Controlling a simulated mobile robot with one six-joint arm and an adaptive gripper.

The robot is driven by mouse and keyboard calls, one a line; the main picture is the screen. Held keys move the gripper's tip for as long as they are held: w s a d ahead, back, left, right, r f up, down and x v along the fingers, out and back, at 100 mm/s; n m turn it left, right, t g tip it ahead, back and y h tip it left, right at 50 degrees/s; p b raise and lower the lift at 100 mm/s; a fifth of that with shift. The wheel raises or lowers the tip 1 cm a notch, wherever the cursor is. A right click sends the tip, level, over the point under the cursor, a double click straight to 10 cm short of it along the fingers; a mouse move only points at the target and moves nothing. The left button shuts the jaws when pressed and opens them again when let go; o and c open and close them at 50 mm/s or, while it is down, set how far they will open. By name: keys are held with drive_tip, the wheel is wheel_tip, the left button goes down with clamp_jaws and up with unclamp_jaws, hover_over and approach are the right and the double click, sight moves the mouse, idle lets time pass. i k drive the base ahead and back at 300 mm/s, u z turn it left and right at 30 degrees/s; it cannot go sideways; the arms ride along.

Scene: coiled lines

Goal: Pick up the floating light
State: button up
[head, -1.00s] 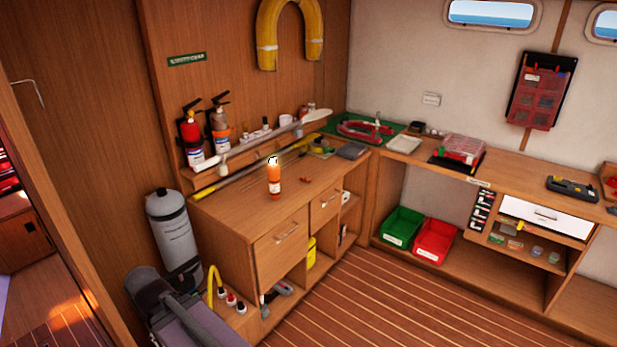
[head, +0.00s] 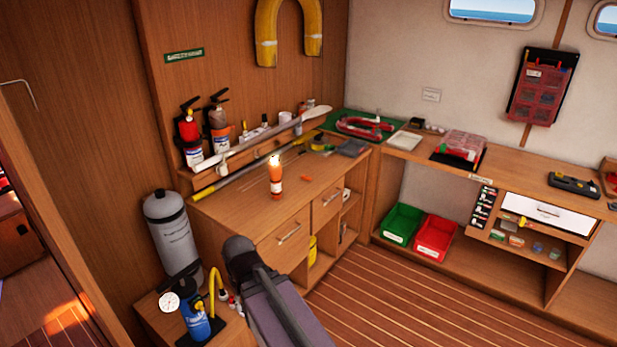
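The floating light (head: 276,178) is an orange cylinder with a white label band and a pale, bright top. My arm shows at the bottom middle of the head view, below and in front of the counter. My gripper cannot be made out in this view, so its opening is not shown. Nothing touches the light.
A boat hook (head: 240,177) and a paddle (head: 262,140) lie behind the light. Fire extinguishers (head: 189,140) stand at the back left. A grey tank (head: 171,235) and a blue pump (head: 196,316) are left of my arm. The counter around the light is mostly clear.

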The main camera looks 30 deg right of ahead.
sight(275, 167)
drive_tip(key=u, duration=0.25)
drive_tip(key=i, duration=1.5)
drive_tip(key=z, duration=0.25)
